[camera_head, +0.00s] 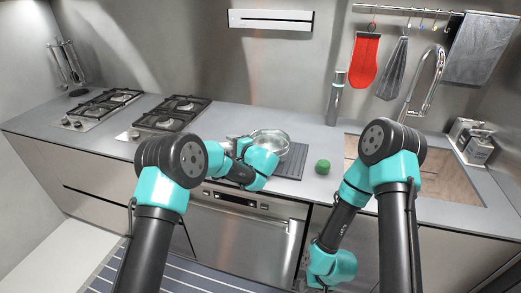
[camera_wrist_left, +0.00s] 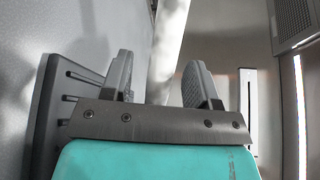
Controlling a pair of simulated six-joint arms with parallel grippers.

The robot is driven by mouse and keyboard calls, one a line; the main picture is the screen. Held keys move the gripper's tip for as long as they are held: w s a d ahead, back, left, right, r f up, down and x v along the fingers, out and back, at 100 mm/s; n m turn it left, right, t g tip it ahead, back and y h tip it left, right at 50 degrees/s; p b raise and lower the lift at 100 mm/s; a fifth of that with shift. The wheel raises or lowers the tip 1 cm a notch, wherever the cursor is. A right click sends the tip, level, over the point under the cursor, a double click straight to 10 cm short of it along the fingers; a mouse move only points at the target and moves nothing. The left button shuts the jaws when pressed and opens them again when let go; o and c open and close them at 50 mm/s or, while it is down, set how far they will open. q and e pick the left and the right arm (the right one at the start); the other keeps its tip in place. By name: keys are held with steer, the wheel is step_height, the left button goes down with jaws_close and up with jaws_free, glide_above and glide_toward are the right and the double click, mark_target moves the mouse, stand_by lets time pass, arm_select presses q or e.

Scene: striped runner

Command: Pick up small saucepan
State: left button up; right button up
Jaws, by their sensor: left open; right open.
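The small saucepan (camera_head: 270,137) is shiny and silvery. It sits on the dark grooved mat (camera_head: 292,163) on the counter, partly hidden by my left wrist in the head view. My left gripper (camera_wrist_left: 157,78) is open in the left wrist view, with its two grey fingers apart. A bright pale band shows beyond the gap between them; I cannot tell whether it is part of the saucepan. In the head view my left wrist is right beside the saucepan, and the fingertips are hard to make out. My right arm hangs down in front of the counter, its fingers not visible.
A green ball-like object (camera_head: 323,167) lies right of the mat. Two gas hobs (camera_head: 165,118) are to the left, and a sink (camera_head: 455,178) with a tap (camera_head: 424,85) is to the right. A grey cylinder (camera_head: 336,98) stands behind.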

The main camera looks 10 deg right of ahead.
arm_select(q)
jaws_close()
stand_by(0.5)
stand_by(0.8)
steer(key=shift+r, duration=0.15)
